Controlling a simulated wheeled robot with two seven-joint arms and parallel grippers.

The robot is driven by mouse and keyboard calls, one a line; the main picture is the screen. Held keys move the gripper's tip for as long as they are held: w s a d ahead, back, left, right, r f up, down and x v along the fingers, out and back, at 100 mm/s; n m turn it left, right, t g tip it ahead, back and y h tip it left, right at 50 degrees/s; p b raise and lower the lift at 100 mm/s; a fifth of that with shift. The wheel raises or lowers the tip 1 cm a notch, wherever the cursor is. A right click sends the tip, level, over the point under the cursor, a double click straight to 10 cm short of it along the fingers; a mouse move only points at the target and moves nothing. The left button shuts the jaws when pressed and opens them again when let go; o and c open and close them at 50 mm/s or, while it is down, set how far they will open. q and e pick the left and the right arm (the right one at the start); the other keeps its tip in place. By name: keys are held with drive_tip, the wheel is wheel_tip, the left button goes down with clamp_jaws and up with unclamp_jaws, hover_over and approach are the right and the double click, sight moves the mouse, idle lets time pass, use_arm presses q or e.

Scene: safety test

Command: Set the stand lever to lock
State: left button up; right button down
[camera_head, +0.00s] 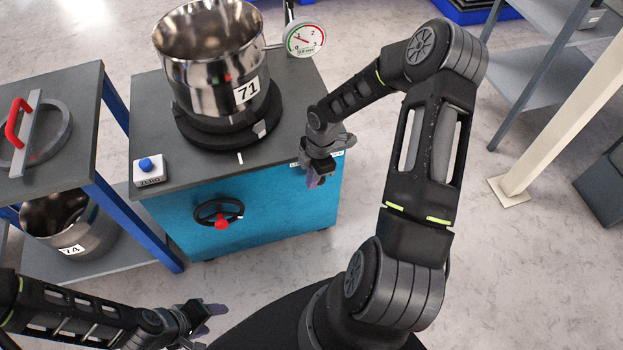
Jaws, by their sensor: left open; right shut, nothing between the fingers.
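A black round stand (207,133) sits on the dark top of the blue cabinet and bears a shiny steel pot (200,80) labelled 71. A small grey tab (260,129), which looks like the stand lever, sticks out at the stand's front right. A short white mark (240,158) lies on the top in front of the stand, left of the tab. My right gripper (316,181) is shut and empty beyond the cabinet's front right edge, apart from the tab. My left gripper (206,317) is open and empty at the bottom left, far from the stand.
The blue cabinet (265,205) has a black handwheel (219,212) with a red knob in front. A white box with a blue button (150,172) stands at the top's left corner. A gauge (304,39) rises behind. A side table (50,100) bears a lid with a red handle (22,120).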

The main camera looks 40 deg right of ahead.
drive_tip(key=shift+s+d+r+p, duration=0.2)
drive_tip(key=shift+d+p, duration=0.15)
drive_tip(key=shift+d, duration=0.2)
drive_tip(key=shift+s+d+r+p, duration=0.15)
drive_tip(key=shift+d+p, duration=0.15)
drive_tip(key=shift+d, duration=0.2)
use_arm(q)
drive_tip(key=shift+r+p, duration=0.3)
drive_tip(key=shift+r, duration=0.75)
use_arm(e)
drive_tip(key=shift+s+d+f, duration=0.15)
drive_tip(key=shift+s+d, duration=0.05)
drive_tip(key=shift+d, duration=0.35)
drive_tip(key=shift+s+d+f, duration=0.1)
drive_tip(key=shift+s+d, duration=0.1)
drive_tip(key=shift+d, duration=0.35)
drive_tip(key=shift+d, duration=0.2)
use_arm(q)
drive_tip(key=shift+r, duration=0.1)
use_arm(e)
drive_tip(key=shift+r, duration=0.1)
